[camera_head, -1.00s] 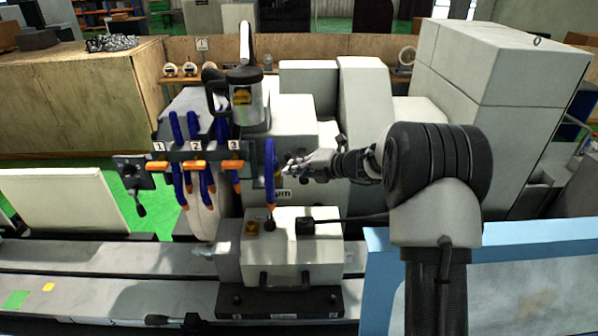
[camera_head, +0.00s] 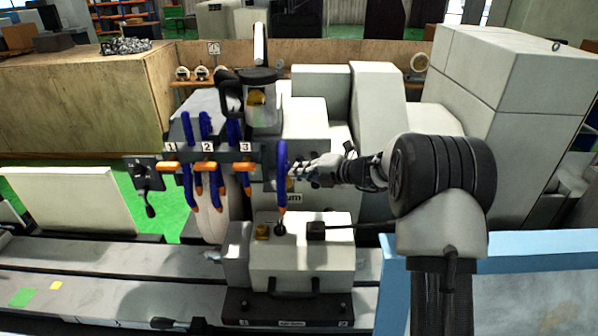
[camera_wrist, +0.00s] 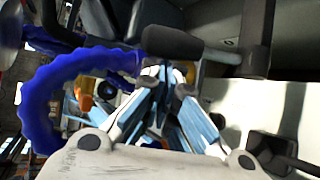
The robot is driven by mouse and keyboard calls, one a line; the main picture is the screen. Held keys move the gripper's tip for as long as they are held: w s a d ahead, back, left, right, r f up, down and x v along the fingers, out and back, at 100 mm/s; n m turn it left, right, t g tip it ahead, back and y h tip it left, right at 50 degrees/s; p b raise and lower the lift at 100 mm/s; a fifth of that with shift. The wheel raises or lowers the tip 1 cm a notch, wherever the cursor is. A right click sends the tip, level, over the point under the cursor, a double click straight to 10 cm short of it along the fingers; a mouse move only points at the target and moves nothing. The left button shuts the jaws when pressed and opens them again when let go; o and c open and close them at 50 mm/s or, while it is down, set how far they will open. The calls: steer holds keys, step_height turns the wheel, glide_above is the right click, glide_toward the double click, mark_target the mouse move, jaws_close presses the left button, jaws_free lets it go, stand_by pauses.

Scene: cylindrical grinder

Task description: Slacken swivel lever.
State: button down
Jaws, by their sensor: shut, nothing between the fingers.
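My gripper (camera_head: 297,166) reaches in from the right at the front of the grinder, just right of a blue coolant hose (camera_head: 282,165). In the wrist view my gripper (camera_wrist: 165,78) has its fingertips together and holds nothing. A black cylindrical grip (camera_wrist: 172,42) lies just beyond the fingertips; I cannot tell whether they touch it. In the head view my gripper hides that area. The blue hose (camera_wrist: 40,95) curves close along the left of the fingers.
Several blue hoses with orange valve handles (camera_head: 205,166) hang to the left, beside a dark panel with a black lever (camera_head: 149,210). A grey block with a black ball knob (camera_head: 280,229) stands below my gripper. A blue-edged panel (camera_head: 520,238) is at the right.

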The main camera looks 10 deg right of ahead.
steer(key=shift+d+r, duration=0.1)
steer(key=shift+d, duration=0.05)
steer(key=s+d+m+t+y, duration=0.1)
steer(key=d+m+t+y, duration=0.3)
steer(key=d, duration=0.4)
steer(key=shift+s+r+m+t+y+b, duration=0.3)
steer(key=shift+m+t+y+b, duration=0.1)
steer(key=shift+t+y, duration=0.15)
steer(key=shift+d+f, duration=0.1)
stand_by(0.6)
